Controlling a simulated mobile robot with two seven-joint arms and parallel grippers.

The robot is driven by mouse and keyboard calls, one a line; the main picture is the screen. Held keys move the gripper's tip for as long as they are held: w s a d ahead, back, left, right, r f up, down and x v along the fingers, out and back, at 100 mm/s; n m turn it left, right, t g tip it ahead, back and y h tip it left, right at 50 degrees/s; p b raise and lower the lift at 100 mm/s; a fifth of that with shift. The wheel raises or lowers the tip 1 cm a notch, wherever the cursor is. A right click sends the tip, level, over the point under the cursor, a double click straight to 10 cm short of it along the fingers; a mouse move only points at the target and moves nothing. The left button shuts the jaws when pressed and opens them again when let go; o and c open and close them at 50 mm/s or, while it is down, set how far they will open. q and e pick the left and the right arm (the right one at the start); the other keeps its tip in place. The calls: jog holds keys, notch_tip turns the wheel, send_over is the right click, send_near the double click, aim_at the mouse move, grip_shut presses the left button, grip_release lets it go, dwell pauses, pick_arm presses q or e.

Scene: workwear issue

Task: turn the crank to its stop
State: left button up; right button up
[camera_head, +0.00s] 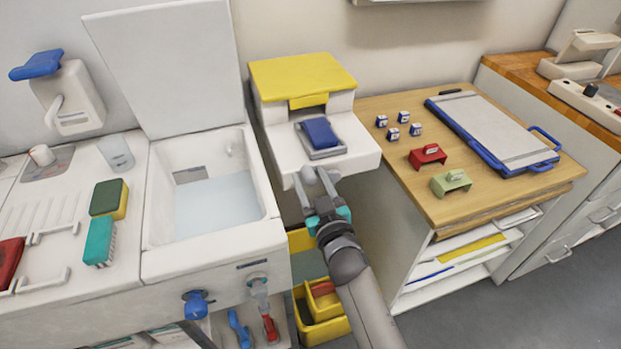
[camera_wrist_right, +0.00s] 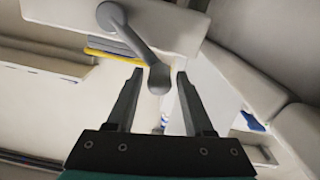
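The grey crank (camera_wrist_right: 130,40) is on the front of a white machine (camera_head: 353,158) with a yellow lid. In the right wrist view its arm slants from a round hub at the upper left down to a knob (camera_wrist_right: 158,78). My right gripper (camera_wrist_right: 160,72) is open, its two fingertips on either side of the knob, with gaps showing on both sides. In the head view my right gripper (camera_head: 324,203) is just below the machine's front, where it partly hides the crank (camera_head: 309,177). My left gripper is not in view.
A white sink unit (camera_head: 160,267) with a raised lid stands to the left. Yellow bins (camera_head: 325,333) are below the machine, near my right arm.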

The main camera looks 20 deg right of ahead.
grip_shut()
dwell(1.1)
